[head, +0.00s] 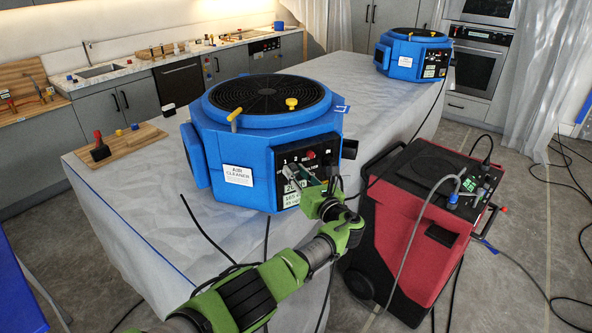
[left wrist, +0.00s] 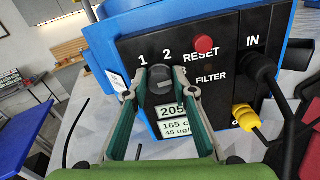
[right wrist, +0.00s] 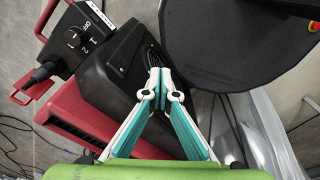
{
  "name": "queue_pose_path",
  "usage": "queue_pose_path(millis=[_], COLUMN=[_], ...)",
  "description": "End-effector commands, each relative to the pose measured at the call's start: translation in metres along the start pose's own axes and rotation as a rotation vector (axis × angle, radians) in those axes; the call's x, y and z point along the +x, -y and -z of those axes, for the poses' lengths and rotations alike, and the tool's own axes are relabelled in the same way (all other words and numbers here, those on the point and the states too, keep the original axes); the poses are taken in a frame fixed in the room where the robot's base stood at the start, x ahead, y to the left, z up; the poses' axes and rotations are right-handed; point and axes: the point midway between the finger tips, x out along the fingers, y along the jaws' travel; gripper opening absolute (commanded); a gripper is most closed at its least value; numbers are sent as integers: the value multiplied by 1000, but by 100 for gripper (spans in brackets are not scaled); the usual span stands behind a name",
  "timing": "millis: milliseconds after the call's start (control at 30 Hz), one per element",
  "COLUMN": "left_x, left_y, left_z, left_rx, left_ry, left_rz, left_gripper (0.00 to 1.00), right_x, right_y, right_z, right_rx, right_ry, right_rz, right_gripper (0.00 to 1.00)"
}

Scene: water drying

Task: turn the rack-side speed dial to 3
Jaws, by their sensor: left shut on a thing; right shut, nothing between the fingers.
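A blue air cleaner (head: 262,190) with a round black grille stands on the covered table. Its black front panel (left wrist: 222,58) has a dark dial (left wrist: 160,87) below the marks 1 and 2. My left gripper (head: 318,188) is at this panel. In the left wrist view its fingers (left wrist: 160,77) are shut on the dial, one on each side. A lit display (left wrist: 172,112) shows partly between them. My right gripper (right wrist: 161,82) is shut and empty, apart from the panel, above a dark box.
A second blue air cleaner (head: 405,62) is at the table's far end. Cables plug into the near panel's right side and hang down. Loose cables cross the floor.

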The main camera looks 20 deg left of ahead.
Motion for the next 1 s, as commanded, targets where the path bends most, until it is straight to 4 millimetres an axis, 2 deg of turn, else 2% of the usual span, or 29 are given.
queue_pose_path(millis=[300,767,800,833,867,1000], left_x=[-1,-1,-1,-1,-1,0], left_y=[1,0,0,0,0,0], left_z=[2,3,3,3,3,2], left_rx=[94,108,108,108,107,106], left_ry=[-5,-5,-5,-5,-4,-3], left_rz=[1,0,0,0,0,0], left_gripper=[3,3,30,38,42,42], right_x=[-5,-6,-6,-6,-5,-6], right_y=[0,1,1,1,1,2], right_z=[1,1,1,1,1,1], right_rx=[0,0,0,0,0,0], right_ry=[0,0,0,0,0,-1], right_rz=[0,1,1,1,1,2], right_gripper=[0,0,0,0,0,0])
